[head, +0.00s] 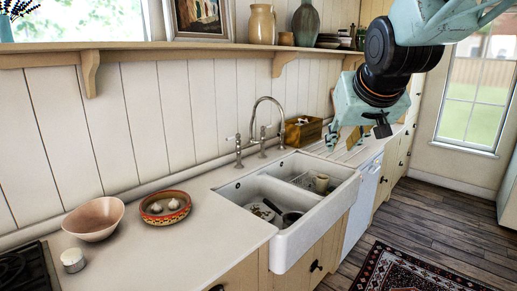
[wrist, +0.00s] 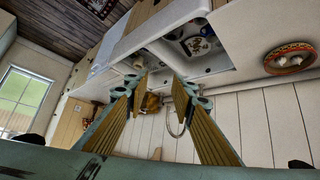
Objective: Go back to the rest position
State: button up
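My gripper (head: 345,138) hangs in the air at the upper right of the head view, above the counter beyond the sink. In the wrist view its two long fingers (wrist: 158,88) are spread apart with nothing between them. The gap frames the counter, the tap and a brown wooden box in the background. My arm comes in from the top right corner of the head view.
A white double sink (head: 275,233) holds dishes and a pan. The tap (head: 268,101) and wooden box (head: 303,133) stand behind it. A patterned bowl (head: 164,217), pink bowl (head: 94,219) and small white pot (head: 73,261) are left. A shelf (head: 150,47) runs above.

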jog(key=s+f+g, duration=0.2)
jog(key=s+f, duration=0.2)
jog(key=s, duration=1.6)
jog(key=s+a+f+g, duration=0.1)
jog(key=s+f+g, duration=0.2)
jog(key=s, duration=1.8)
notch_tip(320, 180, down, 2)
jog(key=shift+f, duration=0.1)
